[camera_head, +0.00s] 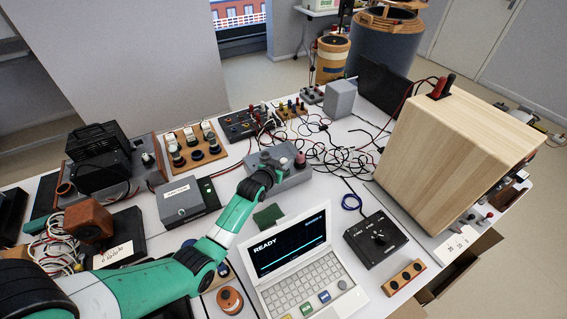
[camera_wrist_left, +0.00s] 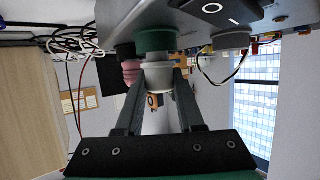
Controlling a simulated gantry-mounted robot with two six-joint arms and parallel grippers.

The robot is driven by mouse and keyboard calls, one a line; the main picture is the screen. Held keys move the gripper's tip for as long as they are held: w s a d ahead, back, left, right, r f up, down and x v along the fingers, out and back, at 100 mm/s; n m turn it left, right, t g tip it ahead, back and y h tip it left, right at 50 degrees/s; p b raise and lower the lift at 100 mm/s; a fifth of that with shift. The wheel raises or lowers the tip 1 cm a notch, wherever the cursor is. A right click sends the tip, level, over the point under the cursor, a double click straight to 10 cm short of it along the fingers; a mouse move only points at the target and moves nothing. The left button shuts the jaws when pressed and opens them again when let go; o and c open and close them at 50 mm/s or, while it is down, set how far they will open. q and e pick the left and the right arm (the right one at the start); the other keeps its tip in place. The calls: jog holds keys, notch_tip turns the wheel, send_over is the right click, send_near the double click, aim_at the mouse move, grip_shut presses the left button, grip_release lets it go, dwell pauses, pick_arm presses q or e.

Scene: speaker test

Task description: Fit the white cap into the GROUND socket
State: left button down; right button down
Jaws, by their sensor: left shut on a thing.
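The white cap (camera_wrist_left: 158,77) is held between the two fingers of my left gripper (camera_wrist_left: 160,82) in the left wrist view, where the picture looks upside down. A green round fitting (camera_wrist_left: 155,40) on the grey box sits right against or very near the cap's end; I cannot tell whether they touch or whether the cap is seated. In the head view my left gripper (camera_head: 268,174) is over the grey box (camera_head: 292,178) and hides part of its top and the cap. No GROUND lettering is readable. My right gripper is not in view.
A pink-red knob (camera_wrist_left: 131,72) stands on the same box beside the fingers. Loose cables (camera_head: 335,150) lie behind it. A laptop reading READY (camera_head: 290,245) is in front, a grey case (camera_head: 187,200) to the left, and a large wooden box (camera_head: 450,160) to the right.

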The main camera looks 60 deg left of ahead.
pick_arm(q)
jog(key=shift+f, duration=0.3)
jog(key=c, duration=0.5)
grip_release()
jog(key=shift+s+d+r+p, duration=0.2)
jog(key=shift+r+p, duration=0.1)
jog(key=shift+r, duration=0.25)
jog(key=p+v, duration=0.4)
jog(key=v, duration=0.7)
jog(key=shift+s+d+f+p, duration=0.1)
jog(key=shift+s+d+p, duration=0.1)
jog(key=shift+p, duration=0.15)
